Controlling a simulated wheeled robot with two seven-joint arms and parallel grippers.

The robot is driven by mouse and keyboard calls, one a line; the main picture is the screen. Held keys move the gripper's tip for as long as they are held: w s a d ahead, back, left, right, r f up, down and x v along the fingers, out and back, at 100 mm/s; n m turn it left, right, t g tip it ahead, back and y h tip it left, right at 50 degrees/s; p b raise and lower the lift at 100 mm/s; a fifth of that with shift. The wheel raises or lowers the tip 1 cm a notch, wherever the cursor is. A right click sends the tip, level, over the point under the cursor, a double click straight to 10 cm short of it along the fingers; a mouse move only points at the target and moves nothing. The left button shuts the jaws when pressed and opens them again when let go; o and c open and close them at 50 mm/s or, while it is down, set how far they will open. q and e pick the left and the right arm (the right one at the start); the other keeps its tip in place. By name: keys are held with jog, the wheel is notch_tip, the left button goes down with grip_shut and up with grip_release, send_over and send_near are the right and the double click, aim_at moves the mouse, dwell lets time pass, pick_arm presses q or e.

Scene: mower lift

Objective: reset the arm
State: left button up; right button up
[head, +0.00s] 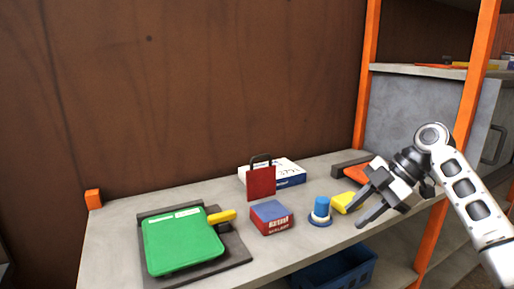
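My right arm comes in from the right edge. Its gripper (364,203) is over the right part of the grey shelf (115,228), with two dark fingers spread apart and nothing seen between them. A yellow object (343,202) lies just left of the fingers; whether they touch it I cannot tell. An orange object (357,174) behind is partly hidden by my gripper. My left gripper is not in the picture.
On the shelf are a green case (180,243) with a yellow handle, a red and blue box (271,217), a blue-capped item (320,210), a red plate (261,183) and a white box (289,174). Orange posts (366,75) stand right; a blue crate (335,271) sits below.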

jog(key=s+d+f+m+h, duration=0.1)
jog(key=s+d+f+m, duration=0.2)
jog(key=s+d+f, duration=0.85)
jog(key=w+d+m+t+h, duration=0.6)
jog(key=w+d+m, duration=0.3)
jog(key=w+d, duration=0.3)
jog(key=w+d+r+m+t+h, duration=0.3)
jog(key=w+r+t, duration=0.15)
jog(key=r, duration=0.25)
jog(key=w+d+r+m+t+h, duration=0.3)
jog(key=r+t, duration=0.2)
jog(key=r, duration=0.1)
jog(key=s+a+f+n+g+y, duration=0.1)
jog(key=s+a+f+y, duration=0.3)
jog(key=a+f, duration=0.6)
jog(key=s+a+f+n+g+y, duration=0.1)
jog(key=s+a+f, duration=0.5)
jog(key=a+f, duration=0.45)
jog(key=s+a+f+m+g+y, duration=0.1)
jog(key=s+a+f, duration=0.3)
jog(key=s, duration=0.4)
jog(key=s+a+f+g+y, duration=0.1)
jog(key=s+a+f+g, duration=0.1)
jog(key=s+a+f, duration=0.2)
jog(key=s+a+f+m+g+y, duration=0.1)
jog(key=s+a+f, duration=0.3)
jog(key=s, duration=0.9)
jog(key=a, duration=0.3)
jog(key=shift+f+m, duration=0.3)
